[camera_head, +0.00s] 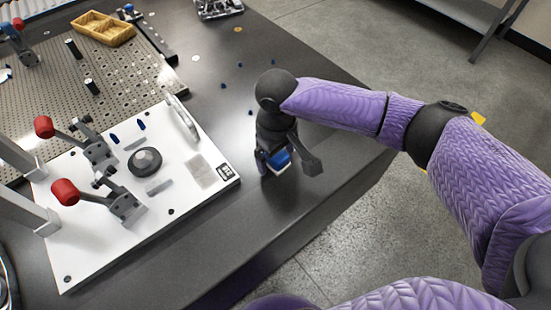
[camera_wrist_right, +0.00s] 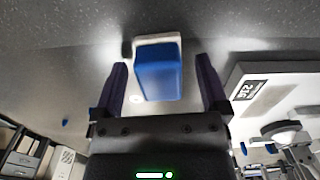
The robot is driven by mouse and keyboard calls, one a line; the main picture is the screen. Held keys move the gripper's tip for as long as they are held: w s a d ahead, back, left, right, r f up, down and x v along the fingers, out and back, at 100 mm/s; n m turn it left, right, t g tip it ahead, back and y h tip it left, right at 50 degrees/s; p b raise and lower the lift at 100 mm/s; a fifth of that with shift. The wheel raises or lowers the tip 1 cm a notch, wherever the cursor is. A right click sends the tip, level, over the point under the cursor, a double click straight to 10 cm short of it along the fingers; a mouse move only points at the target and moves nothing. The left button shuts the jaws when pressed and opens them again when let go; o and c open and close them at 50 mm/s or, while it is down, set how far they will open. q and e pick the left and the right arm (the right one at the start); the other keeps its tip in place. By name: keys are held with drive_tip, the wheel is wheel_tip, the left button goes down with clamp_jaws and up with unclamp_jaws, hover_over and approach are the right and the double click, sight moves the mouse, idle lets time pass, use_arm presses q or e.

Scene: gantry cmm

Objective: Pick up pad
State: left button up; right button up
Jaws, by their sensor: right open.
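The pad appears to be a blue block with a white base (camera_head: 279,159), on the dark table near its right edge. It also shows in the right wrist view (camera_wrist_right: 158,72), centred between the fingers. My right gripper (camera_head: 287,168) points down over it from above. In the right wrist view its fingers are spread, one on each side of the block, with a visible gap on both sides. The gripper is open and holds nothing. In the head view the gripper partly hides the block. My left gripper is not in view.
A white fixture plate (camera_head: 105,240) with red-handled toggle clamps (camera_head: 65,192) lies just left of the gripper. A perforated plate (camera_head: 120,65) and a yellow tray (camera_head: 102,28) are behind it. The table's right edge is close; the surface behind the gripper is mostly clear.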

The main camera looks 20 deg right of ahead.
drive_tip(key=shift+r, duration=0.1)
drive_tip(key=c, duration=0.9)
clamp_jaws()
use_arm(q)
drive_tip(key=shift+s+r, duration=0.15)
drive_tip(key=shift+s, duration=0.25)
use_arm(e)
wheel_tip(320, 180, up, 9)
drive_tip(key=p, duration=0.5)
drive_tip(key=shift+r, duration=0.2)
drive_tip(key=shift+r+p, duration=0.35)
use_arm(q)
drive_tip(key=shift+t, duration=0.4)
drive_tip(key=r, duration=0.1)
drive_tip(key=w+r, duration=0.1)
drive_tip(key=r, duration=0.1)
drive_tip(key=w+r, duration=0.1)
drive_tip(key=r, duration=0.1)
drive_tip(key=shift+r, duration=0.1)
